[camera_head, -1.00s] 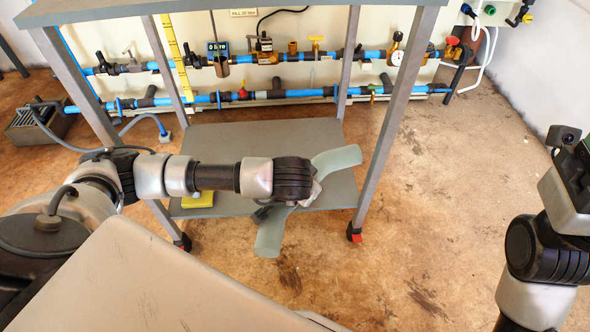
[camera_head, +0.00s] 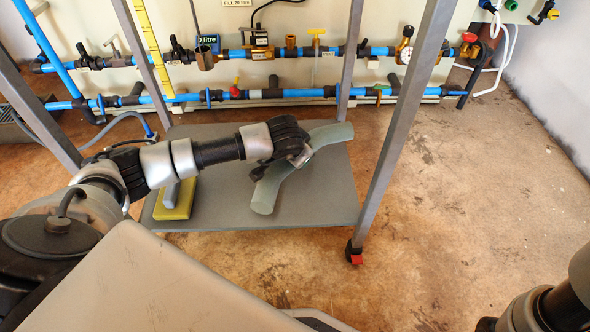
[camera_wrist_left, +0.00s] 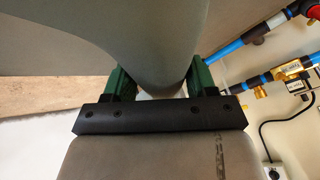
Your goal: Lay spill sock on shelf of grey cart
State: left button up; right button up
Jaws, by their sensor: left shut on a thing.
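The spill sock (camera_head: 328,134) is a pale grey-green, bent tube. In the head view it is over the lower shelf (camera_head: 318,205) of the grey cart, inside the cart's legs. My left gripper (camera_head: 300,158) is shut on its middle; the fingertips are partly hidden by the wrist. In the left wrist view the sock (camera_wrist_left: 155,50) passes between the green fingers (camera_wrist_left: 152,82). I cannot tell whether the sock touches the shelf. My right gripper is out of view; only part of my right arm shows at the lower right.
A yellow block with a grey handle (camera_head: 174,200) sits on the shelf left of the sock. Cart legs (camera_head: 400,120) stand at the right and left. Blue pipes with valves (camera_head: 290,93) run along the wall behind. Bare shelf lies right of the sock; the floor at right is clear.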

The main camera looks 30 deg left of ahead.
pick_arm(q)
jog(key=shift+w+a+f, duration=0.15)
jog(key=shift+w, duration=0.1)
jog(key=shift+f+b, duration=0.3)
jog(key=shift+f, duration=0.05)
notch_tip(320, 180, down, 4)
jog(key=b, duration=0.2)
jog(key=shift+r+b, duration=0.25)
jog(key=shift+b, duration=0.15)
jog(key=shift+r, duration=0.2)
jog(key=shift+f, duration=0.15)
jog(key=o, duration=0.9)
jog(key=shift+o, duration=0.2)
